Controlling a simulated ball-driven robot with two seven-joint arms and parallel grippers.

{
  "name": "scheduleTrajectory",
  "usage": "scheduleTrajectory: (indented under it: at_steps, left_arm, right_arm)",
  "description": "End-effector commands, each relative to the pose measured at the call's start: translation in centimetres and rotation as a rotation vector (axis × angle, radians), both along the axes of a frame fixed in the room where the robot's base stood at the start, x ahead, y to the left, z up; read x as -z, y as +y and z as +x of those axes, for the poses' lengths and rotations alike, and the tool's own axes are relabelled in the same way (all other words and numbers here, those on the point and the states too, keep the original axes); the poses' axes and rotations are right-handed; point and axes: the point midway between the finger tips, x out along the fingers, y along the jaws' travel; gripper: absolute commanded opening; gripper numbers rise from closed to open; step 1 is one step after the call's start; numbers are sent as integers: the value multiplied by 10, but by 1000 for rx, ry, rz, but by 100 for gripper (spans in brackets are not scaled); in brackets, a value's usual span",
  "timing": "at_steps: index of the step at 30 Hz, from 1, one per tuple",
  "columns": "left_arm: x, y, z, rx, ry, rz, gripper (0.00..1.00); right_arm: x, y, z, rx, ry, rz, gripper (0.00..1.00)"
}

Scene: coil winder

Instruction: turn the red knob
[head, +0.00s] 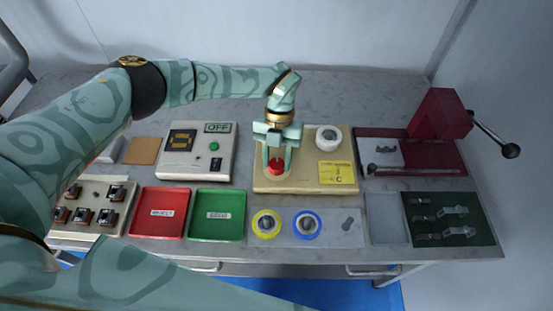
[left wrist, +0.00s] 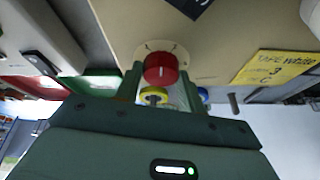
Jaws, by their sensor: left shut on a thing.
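The red knob (head: 276,165) sits on the beige board of the coil winder (head: 310,178), near its left side. My left gripper (head: 276,160) reaches down over it from above, with one finger on each side, shut on the knob. In the left wrist view the red knob (left wrist: 160,68) shows a white mark line on its face and sits between the fingertips of the left gripper (left wrist: 158,75). A pale round dial plate lies around its base. My right gripper is not in view.
A white tape roll (head: 328,138) and a yellow note (head: 338,172) are on the board. A control box reading OFF (head: 198,152) stands left. Red (head: 160,213) and green (head: 217,215) trays and yellow and blue tape rolls lie in front. A dark red press (head: 438,115) stands right.

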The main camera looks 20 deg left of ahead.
Motion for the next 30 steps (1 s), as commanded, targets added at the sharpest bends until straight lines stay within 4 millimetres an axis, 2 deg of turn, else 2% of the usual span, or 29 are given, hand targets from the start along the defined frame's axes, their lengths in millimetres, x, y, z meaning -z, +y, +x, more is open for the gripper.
scheduleTrajectory:
  at_steps: [15,30]
  left_arm:
    - [0,-4,1,490,-4,2,16]
    - [-1,-7,0,967,-4,2,16]
  right_arm:
    - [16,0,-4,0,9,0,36]
    - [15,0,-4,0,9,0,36]
